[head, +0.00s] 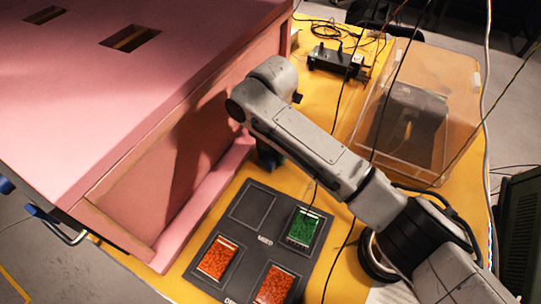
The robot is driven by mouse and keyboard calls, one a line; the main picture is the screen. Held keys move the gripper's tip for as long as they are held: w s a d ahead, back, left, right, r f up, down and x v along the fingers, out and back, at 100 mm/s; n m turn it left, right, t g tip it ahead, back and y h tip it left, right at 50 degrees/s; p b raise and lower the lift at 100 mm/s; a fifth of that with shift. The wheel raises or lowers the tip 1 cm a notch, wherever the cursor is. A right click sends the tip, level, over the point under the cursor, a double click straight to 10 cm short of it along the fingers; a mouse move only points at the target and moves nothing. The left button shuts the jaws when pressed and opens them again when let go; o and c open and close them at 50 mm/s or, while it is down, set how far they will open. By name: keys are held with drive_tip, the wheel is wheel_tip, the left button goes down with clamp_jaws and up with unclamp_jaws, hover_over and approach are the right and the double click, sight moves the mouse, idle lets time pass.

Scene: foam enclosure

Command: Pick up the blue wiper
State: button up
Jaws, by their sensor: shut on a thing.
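My arm reaches from the lower right up to a bent joint beside the pink foam enclosure (120,130). My gripper does not show; the arm's own links probably hide it. A small dark blue shape (267,155) shows just below the arm, by the right end of the enclosure's front ledge. Most of it is hidden, and I cannot tell whether it is the blue wiper. No other thing that looks like a wiper is in view.
A dark tray (221,246) holds orange and green pieces in its compartments; one compartment is empty. A clear lidded bin (450,85) stands at the right, and a black device (335,62) at the back. Loose cables cross the yellow table (345,115).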

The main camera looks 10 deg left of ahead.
sight(272, 150)
drive_tip(key=c, duration=0.4)
drive_tip(key=shift+r, duration=0.1)
drive_tip(key=shift+r, duration=0.4)
wheel_tip(272, 150, up, 2)
drive_tip(key=shift+r, duration=0.1)
drive_tip(key=s+d+r, duration=0.2)
drive_tip(key=s+r, duration=0.1)
drive_tip(key=s, duration=0.1)
drive_tip(key=s+d+r+p, duration=0.1)
drive_tip(key=s+d+r, duration=0.2)
drive_tip(key=s, duration=0.1)
drive_tip(key=s+d+r, duration=0.2)
drive_tip(key=s+r, duration=0.1)
drive_tip(key=shift+s+d+r+p, duration=0.3)
drive_tip(key=shift+s+r, duration=0.1)
